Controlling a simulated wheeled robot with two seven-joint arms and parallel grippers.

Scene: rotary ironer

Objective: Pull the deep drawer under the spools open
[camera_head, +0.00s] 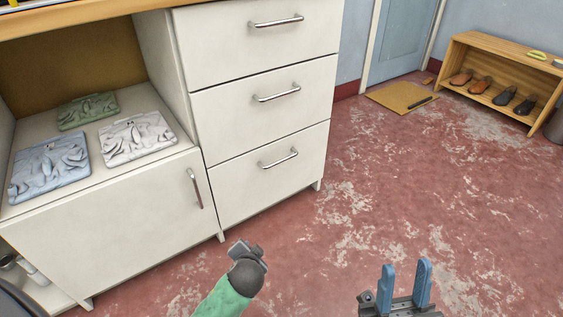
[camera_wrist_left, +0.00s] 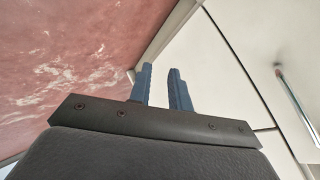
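A white cabinet holds a stack of drawers, all shut: a top drawer (camera_head: 225,45), a middle drawer (camera_head: 230,110) and a bottom drawer (camera_head: 240,180). Each has a metal bar handle, such as the bottom handle (camera_head: 279,158). No spools are in view, so I cannot tell which drawer lies under them. My left gripper (camera_wrist_left: 163,88) is open and empty, near white panels with one bar handle (camera_wrist_left: 292,95) off to the right. In the head view its fingers are not clear. My right gripper (camera_head: 404,288) is open and empty over the floor, right of the drawers.
Left of the drawers are a shut cabinet door (camera_head: 120,225) and an open shelf with green, blue and white folded garments (camera_head: 137,138). A wooden shoe rack (camera_head: 500,75) and a mat (camera_head: 398,97) are at the back right. The red floor before the drawers is clear.

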